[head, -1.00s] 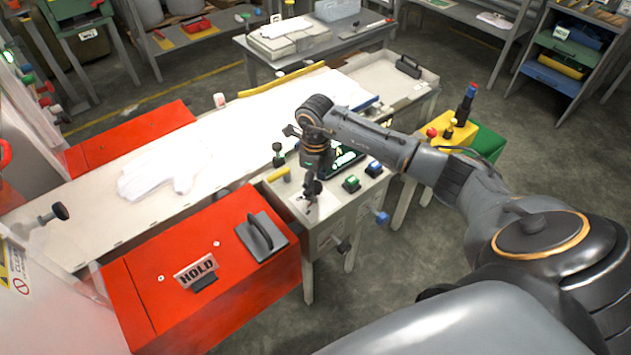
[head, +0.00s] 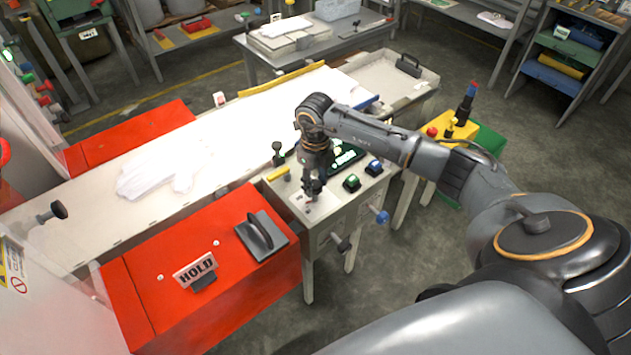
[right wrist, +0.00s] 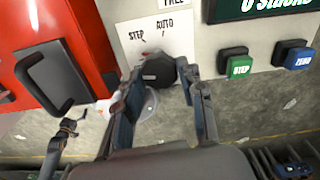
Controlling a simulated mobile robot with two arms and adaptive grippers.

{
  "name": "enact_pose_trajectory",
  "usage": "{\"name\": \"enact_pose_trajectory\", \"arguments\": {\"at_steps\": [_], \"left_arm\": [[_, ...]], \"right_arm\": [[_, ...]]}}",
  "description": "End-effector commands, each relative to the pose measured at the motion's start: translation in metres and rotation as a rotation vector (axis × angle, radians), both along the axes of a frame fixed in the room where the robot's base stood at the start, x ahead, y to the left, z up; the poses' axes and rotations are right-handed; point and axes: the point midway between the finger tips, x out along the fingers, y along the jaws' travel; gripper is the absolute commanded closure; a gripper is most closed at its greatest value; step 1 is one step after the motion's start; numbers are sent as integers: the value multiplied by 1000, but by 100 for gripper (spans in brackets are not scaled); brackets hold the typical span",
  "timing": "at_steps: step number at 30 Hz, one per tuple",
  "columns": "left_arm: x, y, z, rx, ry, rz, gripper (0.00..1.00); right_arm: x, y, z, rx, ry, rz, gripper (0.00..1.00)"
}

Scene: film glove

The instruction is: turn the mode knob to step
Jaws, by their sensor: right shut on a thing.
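In the head view my right gripper (head: 312,189) points down onto the panel's near-left part and hides the knob. I cannot read a pointer on the knob, so its setting is unclear. My left gripper is in neither view.
A green STEP button (right wrist: 238,67) and a blue ZERO button (right wrist: 294,56) sit right of the knob. A lit display (head: 345,157) is behind them. A red cover with a black handle (head: 262,232) and a HOLD sign (head: 195,269) stands to the left.

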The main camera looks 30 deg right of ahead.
Motion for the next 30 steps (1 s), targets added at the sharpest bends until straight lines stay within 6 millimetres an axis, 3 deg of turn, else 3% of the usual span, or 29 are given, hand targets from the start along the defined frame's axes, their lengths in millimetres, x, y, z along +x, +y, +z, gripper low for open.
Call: {"name": "enact_pose_trajectory", "arguments": {"at_steps": [18,30], "left_arm": [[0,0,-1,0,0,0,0],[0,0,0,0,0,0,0]], "right_arm": [[0,0,1,-2,0,-532,93],[0,1,1,-1,-1,-685,93]]}}
